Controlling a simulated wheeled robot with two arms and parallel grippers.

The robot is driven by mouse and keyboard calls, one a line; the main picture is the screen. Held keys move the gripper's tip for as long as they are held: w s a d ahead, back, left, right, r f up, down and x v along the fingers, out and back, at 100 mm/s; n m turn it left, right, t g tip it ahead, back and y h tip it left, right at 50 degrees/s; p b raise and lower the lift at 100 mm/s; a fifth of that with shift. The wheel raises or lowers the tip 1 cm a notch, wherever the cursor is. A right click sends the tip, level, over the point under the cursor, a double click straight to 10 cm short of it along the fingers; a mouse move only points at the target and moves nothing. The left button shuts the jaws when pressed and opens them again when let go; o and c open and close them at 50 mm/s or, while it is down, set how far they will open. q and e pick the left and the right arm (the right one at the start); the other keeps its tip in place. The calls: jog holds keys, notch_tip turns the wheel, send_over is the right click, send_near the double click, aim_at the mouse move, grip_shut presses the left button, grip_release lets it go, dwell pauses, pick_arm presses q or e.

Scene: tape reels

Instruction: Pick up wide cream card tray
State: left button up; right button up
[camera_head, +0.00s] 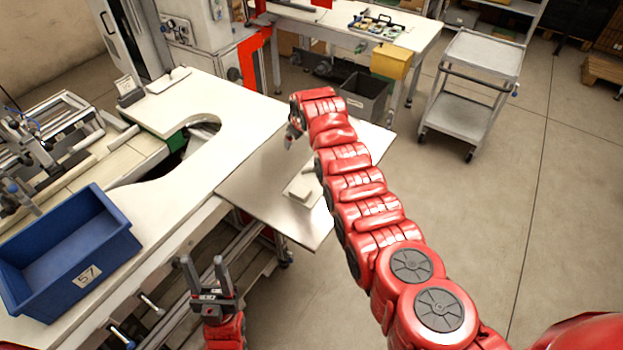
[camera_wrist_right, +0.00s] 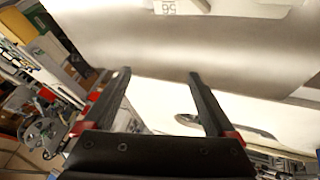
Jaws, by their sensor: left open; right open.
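A pale cream item that looks like the card tray (camera_head: 302,187) lies on the metal plate (camera_head: 262,190), partly hidden behind my right arm. My left gripper (camera_head: 203,268) is open and empty, beside the white table's front edge.
A blue bin (camera_head: 62,258) labelled 57 stands on the white table (camera_head: 180,215) at the left. A grey cart (camera_head: 475,85) stands at the back right. A dark bin (camera_head: 363,96) and a yellow box (camera_head: 391,61) are by the rear bench.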

jog(key=s+r+n+g+h, duration=0.1)
jog(key=s+r+n+g, duration=0.1)
jog(key=s+r+g, duration=0.65)
jog(key=t+b, duration=0.3)
jog(key=b, duration=0.6)
send_over(300, 190)
jog(key=shift+g, duration=0.25)
notch_tip(300, 190, down, 8)
jog(key=shift+a+f, duration=0.1)
jog(key=shift+f, duration=0.85)
jog(key=shift+f+p, duration=0.35)
jog(key=shift+p, duration=0.2)
jog(key=shift+f, duration=0.55)
jog(key=shift+f+p, duration=0.4)
jog(key=shift+p, duration=0.25)
jog(key=f, duration=0.2)
jog(key=f+p, duration=0.1)
jog(key=shift+s+d+f, duration=0.1)
jog(key=shift+d+f, duration=0.1)
jog(key=shift+f, duration=0.5)
grip_shut()
